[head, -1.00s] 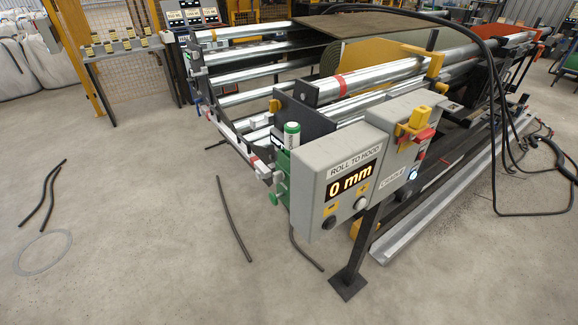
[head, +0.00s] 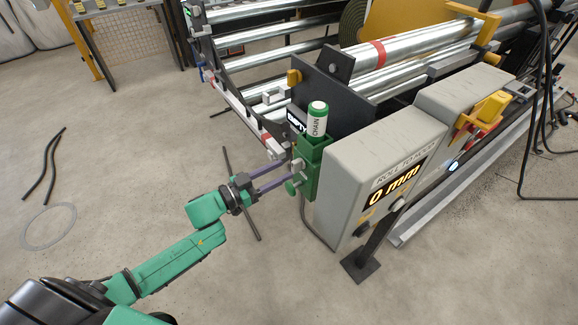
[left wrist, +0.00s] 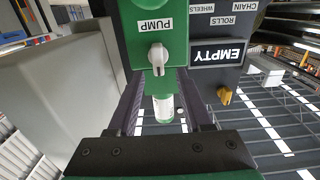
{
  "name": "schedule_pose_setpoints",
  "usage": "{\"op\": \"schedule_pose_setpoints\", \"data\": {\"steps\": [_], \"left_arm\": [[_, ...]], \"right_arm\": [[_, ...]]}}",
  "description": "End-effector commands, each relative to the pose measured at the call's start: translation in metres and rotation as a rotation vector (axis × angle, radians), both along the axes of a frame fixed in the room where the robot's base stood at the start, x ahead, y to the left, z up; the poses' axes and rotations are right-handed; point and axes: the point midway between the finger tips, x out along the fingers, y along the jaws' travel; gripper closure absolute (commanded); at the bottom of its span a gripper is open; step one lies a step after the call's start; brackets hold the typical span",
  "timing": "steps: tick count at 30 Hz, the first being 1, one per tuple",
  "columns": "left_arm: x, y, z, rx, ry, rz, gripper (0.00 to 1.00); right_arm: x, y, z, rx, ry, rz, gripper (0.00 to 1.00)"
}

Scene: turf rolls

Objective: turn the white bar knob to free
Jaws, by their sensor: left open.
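A white bar knob (left wrist: 158,57) sits on the face of a green box (left wrist: 150,20) labelled PUMP in the left wrist view, where lettering is upside down. Its bar stands roughly upright in that picture. No "free" mark is readable. The green box (head: 311,178) also shows in the head view, on the left end of the machine. My left gripper (head: 288,171) is open, with two purple fingers pointing at the box's face. In the left wrist view its fingertips (left wrist: 160,78) are either side of the knob's line, close to it. Contact cannot be told. My right gripper is out of view.
A grey control box (head: 375,165) reading 0 mm is at the right. Open floor lies left.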

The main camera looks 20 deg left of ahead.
Motion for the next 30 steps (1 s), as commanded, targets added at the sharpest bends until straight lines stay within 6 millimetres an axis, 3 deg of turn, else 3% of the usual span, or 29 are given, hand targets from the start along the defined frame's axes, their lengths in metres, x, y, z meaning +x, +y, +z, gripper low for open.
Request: {"op": "schedule_pose_setpoints", "data": {"steps": [5, 14, 18, 30], "left_arm": [[0.023, -0.019, 0.001, 0.001, -0.002, 0.0, 0.5], [0.027, -0.022, 0.0, 0.001, 0.0, 0.0, 0.5], [0.026, -0.022, 0.0, 0.001, 0.0, 0.0, 1.0], [0.026, -0.022, 0.0, 0.025, -0.02, 0.0, 1.0]], "right_arm": [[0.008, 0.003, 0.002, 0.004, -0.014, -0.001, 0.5], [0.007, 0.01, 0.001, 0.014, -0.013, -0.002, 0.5], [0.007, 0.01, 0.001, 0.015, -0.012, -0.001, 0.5], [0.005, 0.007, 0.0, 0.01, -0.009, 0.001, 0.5]]}}
